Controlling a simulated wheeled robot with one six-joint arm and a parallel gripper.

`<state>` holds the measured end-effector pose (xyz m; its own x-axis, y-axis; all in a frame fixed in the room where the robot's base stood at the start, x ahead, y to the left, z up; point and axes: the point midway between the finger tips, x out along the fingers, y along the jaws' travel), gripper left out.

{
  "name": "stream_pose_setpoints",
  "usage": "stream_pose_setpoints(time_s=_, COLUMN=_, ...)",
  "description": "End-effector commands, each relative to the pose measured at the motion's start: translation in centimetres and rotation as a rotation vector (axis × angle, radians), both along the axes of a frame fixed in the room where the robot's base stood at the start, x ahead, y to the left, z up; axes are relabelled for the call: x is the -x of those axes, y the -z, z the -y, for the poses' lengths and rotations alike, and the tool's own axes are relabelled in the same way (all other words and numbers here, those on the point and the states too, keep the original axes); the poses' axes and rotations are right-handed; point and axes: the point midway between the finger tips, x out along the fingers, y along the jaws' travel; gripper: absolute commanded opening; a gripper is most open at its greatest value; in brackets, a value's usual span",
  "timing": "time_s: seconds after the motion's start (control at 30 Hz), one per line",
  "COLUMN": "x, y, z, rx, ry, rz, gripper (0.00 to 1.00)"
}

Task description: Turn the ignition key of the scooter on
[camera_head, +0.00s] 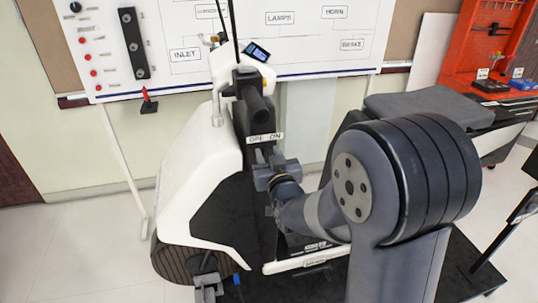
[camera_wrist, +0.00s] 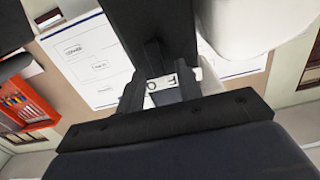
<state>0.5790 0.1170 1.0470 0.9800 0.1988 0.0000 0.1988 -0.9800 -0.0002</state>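My gripper (camera_head: 264,160) is just below and in front of this label. In the wrist view, my two dark fingers (camera_wrist: 160,92) stand apart, with part of the label (camera_wrist: 162,82) showing between them. I cannot make out the ignition key; the gripper or shadow may hide it. I cannot tell whether a finger touches anything.
A white wiring board (camera_head: 285,45) with labelled boxes stands behind the scooter. A red tool rack (camera_head: 490,45) is at the far right. A black platform (camera_head: 455,270) lies under the scooter. Open floor (camera_head: 60,245) lies to the left.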

Motion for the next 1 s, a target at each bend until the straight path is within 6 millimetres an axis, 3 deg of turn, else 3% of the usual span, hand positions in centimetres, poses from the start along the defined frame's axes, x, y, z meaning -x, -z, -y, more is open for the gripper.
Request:
stream_pose_setpoints(time_s=0.4, x=0.03, y=-0.01, z=0.01, rx=0.0, ry=0.0, rz=0.0, gripper=0.0)
stream_pose_setpoints(time_s=0.77, x=0.03, y=0.13, z=0.05, rx=-0.02, ry=0.0, rz=-0.003, gripper=0.0)
stream_pose_setpoints(time_s=1.0, x=-0.02, y=0.49, z=0.25, rx=-0.129, ry=0.0, rz=-0.022, gripper=0.0)
